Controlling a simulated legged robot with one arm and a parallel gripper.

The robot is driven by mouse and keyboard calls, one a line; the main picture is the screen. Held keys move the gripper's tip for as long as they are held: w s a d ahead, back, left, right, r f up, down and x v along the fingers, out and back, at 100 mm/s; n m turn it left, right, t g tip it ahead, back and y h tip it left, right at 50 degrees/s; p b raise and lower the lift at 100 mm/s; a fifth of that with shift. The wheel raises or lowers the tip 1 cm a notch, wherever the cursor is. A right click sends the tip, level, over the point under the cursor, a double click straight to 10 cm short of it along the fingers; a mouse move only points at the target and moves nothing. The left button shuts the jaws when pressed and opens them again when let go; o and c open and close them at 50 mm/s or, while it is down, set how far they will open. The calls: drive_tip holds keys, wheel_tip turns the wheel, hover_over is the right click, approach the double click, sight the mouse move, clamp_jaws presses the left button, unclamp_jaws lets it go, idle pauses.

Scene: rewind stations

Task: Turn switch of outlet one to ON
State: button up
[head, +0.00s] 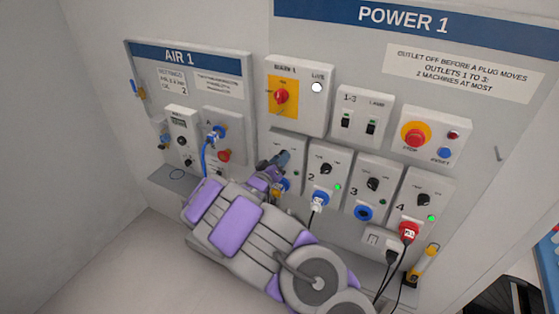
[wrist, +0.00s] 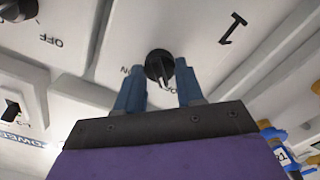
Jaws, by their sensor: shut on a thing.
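The outlet one panel (head: 290,142) is at the left of the outlet row in the head view, partly hidden by my gripper (head: 281,160). In the wrist view its black round switch knob (wrist: 159,65) sits between the two blue-grey fingertips of my gripper (wrist: 160,80), beside a printed "1". The white pointer mark on the knob faces down in that view, toward the palm. My gripper is shut on the knob. A small ON-like label stands left of the knob, partly hidden by a finger. In the head view the knob is hidden.
Outlets two (head: 323,170), three (head: 373,185) and four (head: 423,200) are to the right; green lamps glow at two and four. The main switch box (head: 299,95) is above. The AIR 1 panel (head: 190,100) is left.

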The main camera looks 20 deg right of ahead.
drive_tip(key=shift+f+m, duration=0.1)
drive_tip(key=shift+m, duration=0.3)
drive_tip(key=shift+m+b, duration=5.05)
drive_tip(key=shift+m, duration=3.55)
drive_tip(key=o, duration=0.9)
drive_tip(key=shift+w+d+f, duration=0.1)
drive_tip(key=shift+w+d, duration=0.05)
drive_tip(key=shift+w, duration=0.05)
drive_tip(key=shift+o, duration=0.7)
drive_tip(key=shift+s, duration=0.1)
